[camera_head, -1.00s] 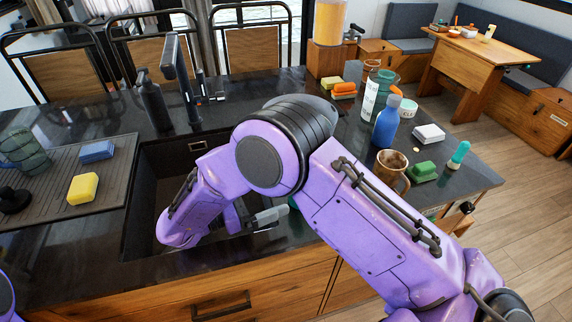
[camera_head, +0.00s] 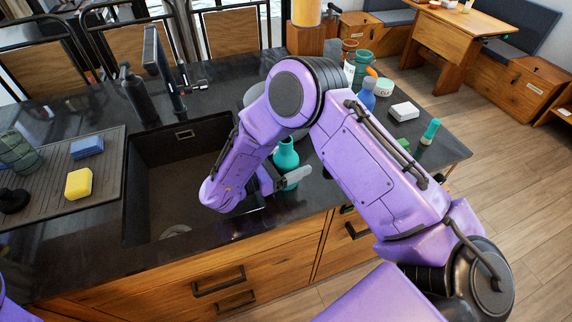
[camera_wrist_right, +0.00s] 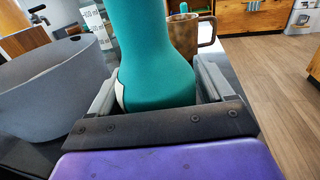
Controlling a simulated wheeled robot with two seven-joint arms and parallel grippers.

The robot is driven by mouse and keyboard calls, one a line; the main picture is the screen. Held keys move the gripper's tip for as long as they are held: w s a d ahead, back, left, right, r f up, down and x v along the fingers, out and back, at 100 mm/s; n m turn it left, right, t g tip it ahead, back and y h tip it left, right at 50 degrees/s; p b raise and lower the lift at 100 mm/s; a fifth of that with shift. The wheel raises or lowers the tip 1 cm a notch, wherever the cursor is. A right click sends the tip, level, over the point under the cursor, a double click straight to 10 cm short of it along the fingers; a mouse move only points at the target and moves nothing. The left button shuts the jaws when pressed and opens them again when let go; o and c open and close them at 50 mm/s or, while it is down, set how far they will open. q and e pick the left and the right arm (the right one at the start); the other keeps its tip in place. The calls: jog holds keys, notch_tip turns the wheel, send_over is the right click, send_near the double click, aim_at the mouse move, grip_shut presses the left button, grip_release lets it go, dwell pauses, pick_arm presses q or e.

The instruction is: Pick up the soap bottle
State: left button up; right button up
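A teal bottle (camera_head: 286,158) with a narrow neck stands on the dark counter just right of the sink; I take it as the soap bottle. My right gripper (camera_head: 282,182) is low at its near side. In the right wrist view the teal bottle (camera_wrist_right: 158,70) fills the space between the two grey fingers of my right gripper (camera_wrist_right: 160,85). The fingers are spread on either side of it, with small gaps showing. The bottle's base is hidden behind the gripper. My left gripper is out of view.
A grey bowl (camera_wrist_right: 50,85) is close left of the bottle; a brown mug (camera_wrist_right: 185,36) is behind it. The sink (camera_head: 165,205) lies left of my right arm. A blue bottle (camera_head: 367,92) and white box (camera_head: 405,111) stand farther right.

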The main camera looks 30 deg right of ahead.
jog(key=shift+w, duration=0.1)
jog(key=c, duration=0.5)
jog(key=shift+c, duration=1.3)
jog(key=shift+r+b, duration=0.55)
jog(key=shift+b, duration=0.05)
jog(key=shift+w+r+b, duration=0.1)
jog(key=shift+r+b, duration=0.4)
jog(key=shift+r, duration=0.1)
jog(key=s+a+r+b, duration=0.4)
jog(key=s+a+r, duration=0.4)
jog(key=s+r, duration=0.2)
jog(key=shift+s+a+r, duration=0.35)
jog(key=shift+s, duration=0.3)
